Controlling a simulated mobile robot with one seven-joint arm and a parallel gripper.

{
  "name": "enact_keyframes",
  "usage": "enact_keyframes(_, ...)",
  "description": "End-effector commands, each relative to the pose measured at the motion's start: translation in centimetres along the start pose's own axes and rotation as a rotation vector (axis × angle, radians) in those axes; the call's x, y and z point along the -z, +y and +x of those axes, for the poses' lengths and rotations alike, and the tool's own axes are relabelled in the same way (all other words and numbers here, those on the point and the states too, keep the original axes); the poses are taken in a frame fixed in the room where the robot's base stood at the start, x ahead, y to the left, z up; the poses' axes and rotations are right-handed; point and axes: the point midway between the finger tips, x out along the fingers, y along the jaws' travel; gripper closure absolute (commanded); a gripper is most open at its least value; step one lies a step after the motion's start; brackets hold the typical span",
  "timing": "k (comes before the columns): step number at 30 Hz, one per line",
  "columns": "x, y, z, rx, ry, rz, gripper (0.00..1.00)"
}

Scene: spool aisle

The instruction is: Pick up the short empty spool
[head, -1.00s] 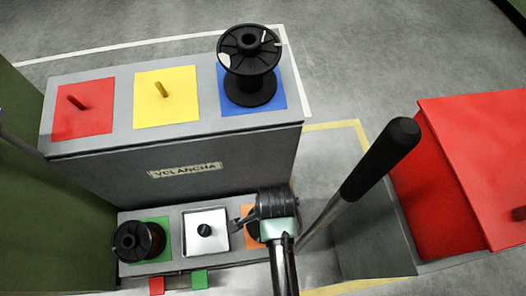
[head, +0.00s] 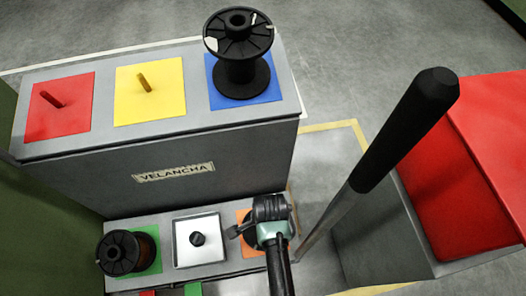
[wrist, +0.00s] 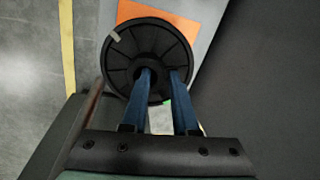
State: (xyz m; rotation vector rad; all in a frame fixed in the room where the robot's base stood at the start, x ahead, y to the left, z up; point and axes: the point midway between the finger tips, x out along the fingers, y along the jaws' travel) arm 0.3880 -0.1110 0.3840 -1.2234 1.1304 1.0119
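A black spool (wrist: 120,55) with a ribbed round flange and a pale mark shows in the wrist view, with the orange square (wrist: 165,14) behind it. No winding shows on it, but its height is hard to judge. My gripper (wrist: 162,77) is over it with two blue fingers apart, tips near the hub. I cannot tell whether they touch it. A taller bare black spool (head: 240,72) stands on the blue square. Another black spool (head: 118,253), with brownish winding, is on the green square.
The grey upper bench (head: 130,150) carries red (head: 58,106) and yellow (head: 148,93) squares with pegs. A white square plate (head: 197,240) with a black knob lies on the lower step. A black-gripped handle (head: 405,130) and a red-topped box (head: 485,160) stand to the right.

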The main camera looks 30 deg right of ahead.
Motion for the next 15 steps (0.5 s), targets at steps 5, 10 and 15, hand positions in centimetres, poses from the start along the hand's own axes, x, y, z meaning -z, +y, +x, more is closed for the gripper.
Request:
enact_keyframes(5, -0.01, -0.02, -0.13, 0.000, 0.000, 0.000, 0.85)
enact_keyframes(10, -0.01, 0.00, -0.13, 0.000, 0.000, 0.000, 1.00)
enact_keyframes(15, -0.01, 0.02, -0.13, -0.001, 0.000, 0.000, 1.00)
